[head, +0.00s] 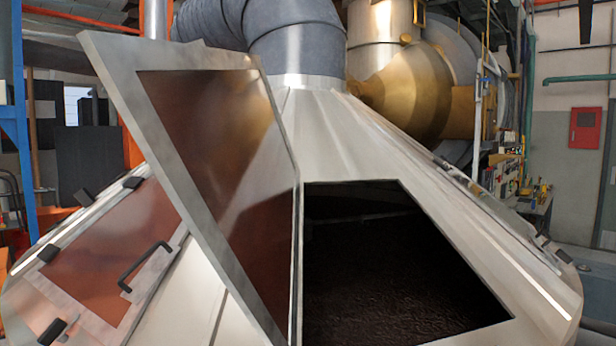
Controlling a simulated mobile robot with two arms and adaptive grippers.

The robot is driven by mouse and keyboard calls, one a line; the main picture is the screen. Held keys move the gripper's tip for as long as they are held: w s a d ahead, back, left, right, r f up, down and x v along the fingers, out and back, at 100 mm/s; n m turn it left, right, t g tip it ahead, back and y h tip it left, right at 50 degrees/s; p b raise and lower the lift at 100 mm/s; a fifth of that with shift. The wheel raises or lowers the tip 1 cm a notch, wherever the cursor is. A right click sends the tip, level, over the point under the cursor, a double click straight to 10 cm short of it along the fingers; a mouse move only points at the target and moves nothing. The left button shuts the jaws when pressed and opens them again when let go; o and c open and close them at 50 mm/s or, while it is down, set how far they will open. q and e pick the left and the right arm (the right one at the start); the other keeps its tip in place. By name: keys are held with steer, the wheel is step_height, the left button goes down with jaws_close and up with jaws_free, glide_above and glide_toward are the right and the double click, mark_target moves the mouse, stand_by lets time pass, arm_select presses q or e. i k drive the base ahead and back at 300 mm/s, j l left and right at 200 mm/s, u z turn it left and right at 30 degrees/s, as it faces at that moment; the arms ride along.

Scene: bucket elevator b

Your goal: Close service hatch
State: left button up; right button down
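The service hatch (215,170) is a metal-framed panel with a reddish-brown inner face. It stands swung open, tilted up to the left of its opening and attached along the opening's left edge. The dark rectangular opening (390,265) in the sloped metal hood (345,140) is uncovered, with dark, rough material visible inside. The hatch's outer side and any handle on it are hidden. Neither of my grippers shows in the head view.
A second, shut hatch (110,262) with a black handle (145,266) and black clamps lies on the hood's left side. A thick grey duct (295,40) rises from the hood's top. A brass-coloured vessel (410,80) stands behind. Space above the opening is clear.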

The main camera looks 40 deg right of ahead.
mark_target(218, 110)
steer(key=i+j+z, duration=0.25)
steer(key=z, duration=0.25)
steer(key=i+j+z, duration=0.2)
steer(key=j+z, duration=0.25)
steer(key=i+j+z, duration=0.1)
steer(key=j+z, duration=0.25)
steer(key=z, duration=0.15)
steer(key=j+z, duration=0.75)
steer(key=j, duration=0.35)
steer(key=k+j, duration=0.1)
steer(key=k, duration=0.15)
steer(key=k+j, duration=0.1)
steer(key=k, duration=0.2)
